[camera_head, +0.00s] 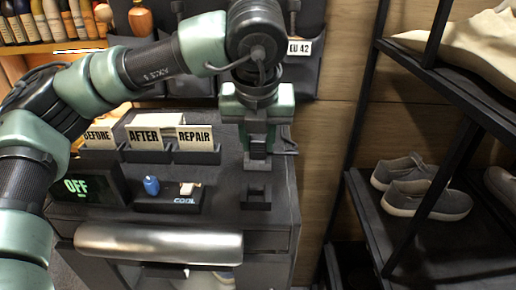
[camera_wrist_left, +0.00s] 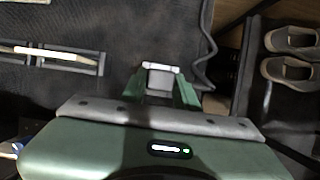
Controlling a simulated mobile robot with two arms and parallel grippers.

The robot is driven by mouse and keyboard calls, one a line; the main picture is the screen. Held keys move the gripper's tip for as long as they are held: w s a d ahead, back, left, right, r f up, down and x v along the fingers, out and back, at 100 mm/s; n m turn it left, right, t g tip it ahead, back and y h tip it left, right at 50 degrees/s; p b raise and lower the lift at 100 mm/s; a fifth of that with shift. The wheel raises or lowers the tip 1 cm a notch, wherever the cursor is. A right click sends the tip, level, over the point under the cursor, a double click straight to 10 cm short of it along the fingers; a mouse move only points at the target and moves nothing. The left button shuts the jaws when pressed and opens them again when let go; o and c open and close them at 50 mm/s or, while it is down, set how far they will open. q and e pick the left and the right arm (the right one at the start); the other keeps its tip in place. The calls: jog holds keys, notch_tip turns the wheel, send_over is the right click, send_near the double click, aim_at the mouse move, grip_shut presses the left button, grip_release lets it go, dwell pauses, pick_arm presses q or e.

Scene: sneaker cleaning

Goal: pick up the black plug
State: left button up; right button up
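My left gripper (camera_head: 257,163) points down over the right part of the dark cabinet top. In the left wrist view its green fingers (camera_wrist_left: 162,92) stand apart, one on each side of a dark grey block with a pale far edge (camera_wrist_left: 160,79). This block may be the black plug; I cannot tell whether the fingers press on it. A dark cable (camera_wrist_left: 207,45) curves just to the right of the fingers. A small black square holder (camera_head: 256,196) lies on the cabinet top in front of the gripper. My right gripper is not in view.
Card boxes marked BEFORE, AFTER and REPAIR (camera_head: 145,137) stand left of the gripper. A black OFF display (camera_head: 85,186) and a tray (camera_head: 168,203) with a blue bottle (camera_head: 151,186) are in front of them. A shoe rack (camera_head: 345,185) stands at the right.

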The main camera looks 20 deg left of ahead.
pick_arm(q)
grip_shut()
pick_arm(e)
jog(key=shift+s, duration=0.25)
pick_arm(q)
jog(key=shift+r, duration=0.15)
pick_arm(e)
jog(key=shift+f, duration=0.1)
